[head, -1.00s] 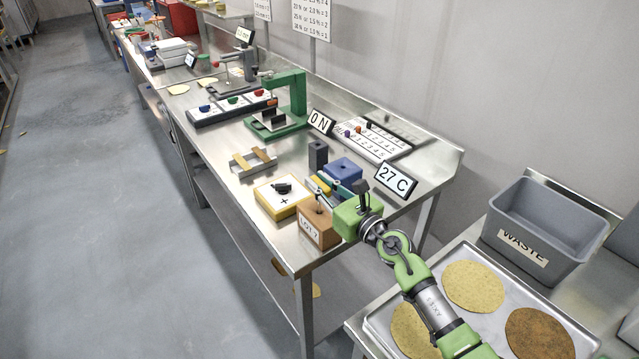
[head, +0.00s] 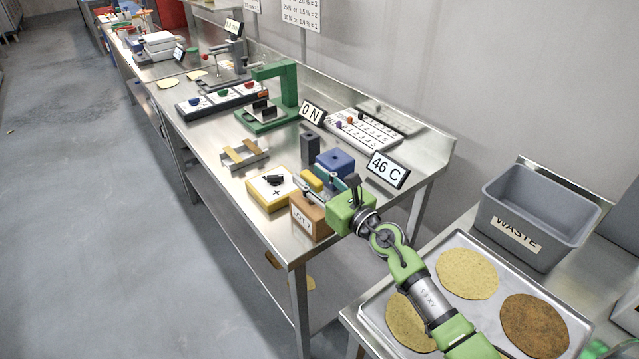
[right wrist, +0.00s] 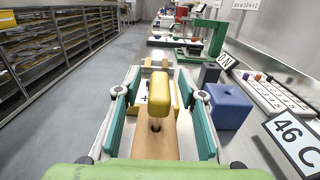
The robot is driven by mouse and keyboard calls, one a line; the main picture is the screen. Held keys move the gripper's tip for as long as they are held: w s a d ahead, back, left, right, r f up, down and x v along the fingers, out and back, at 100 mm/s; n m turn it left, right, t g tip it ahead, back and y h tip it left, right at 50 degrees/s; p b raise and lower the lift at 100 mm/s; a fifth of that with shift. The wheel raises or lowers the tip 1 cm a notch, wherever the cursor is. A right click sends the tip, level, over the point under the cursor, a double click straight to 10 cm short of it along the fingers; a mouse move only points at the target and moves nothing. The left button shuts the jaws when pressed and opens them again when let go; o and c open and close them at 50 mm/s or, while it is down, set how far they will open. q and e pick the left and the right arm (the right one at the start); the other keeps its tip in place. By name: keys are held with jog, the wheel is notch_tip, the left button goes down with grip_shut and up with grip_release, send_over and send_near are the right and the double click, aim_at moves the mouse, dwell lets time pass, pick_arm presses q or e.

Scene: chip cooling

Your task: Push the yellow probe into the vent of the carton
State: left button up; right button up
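The brown carton (head: 312,222), labelled LOT 7, stands at the table's near corner. It also shows in the right wrist view (right wrist: 155,147). The yellow probe (right wrist: 157,92) is upright over the carton top, its thin stem at the dark vent hole (right wrist: 155,125); how deep it goes I cannot tell. In the head view the probe's yellow block (head: 312,180) shows just past the gripper. My right gripper (head: 328,186) is open, its teal-padded fingers on both sides of the probe with visible gaps. My left gripper is not in view.
A yellow-edged box with a black knob (head: 272,186), a dark grey post (head: 310,149) and a blue block (head: 335,162) stand close to the carton. A display (head: 387,169) reads 46 C. A waste bin (head: 540,215) and chip tray (head: 478,240) are at right.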

jog(key=v, duration=1.2)
